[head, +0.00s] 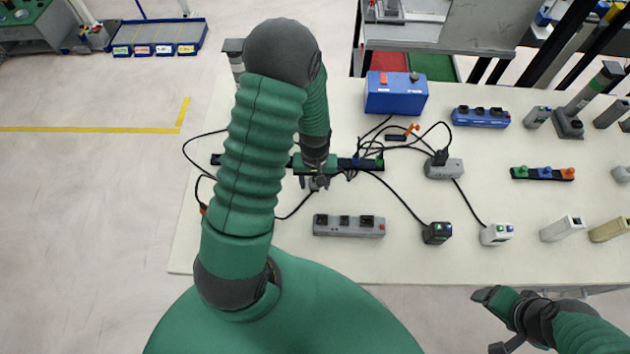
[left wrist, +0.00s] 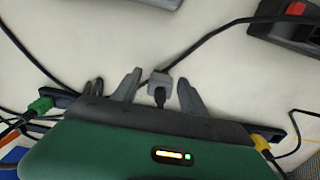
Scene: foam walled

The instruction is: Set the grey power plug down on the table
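The grey power plug (left wrist: 160,82) is between the two fingers of my left gripper (left wrist: 158,84) in the left wrist view. A gap shows on each side of it, so the fingers look open around it. A black cable runs to the plug. In the head view my left gripper (head: 316,183) points down over the white table (head: 285,255), and the plug is mostly hidden under it. I cannot tell whether the plug touches the table. My right gripper (head: 490,315) is at the lower right, off the table's front edge; its fingers are unclear.
A dark rack (head: 370,163) with cables lies behind my left gripper. A grey power strip (head: 349,226) lies in front of it to the right. A blue box (head: 396,93), a black adapter (head: 437,233) and a white one (head: 496,235) stand further right. The table's front left is clear.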

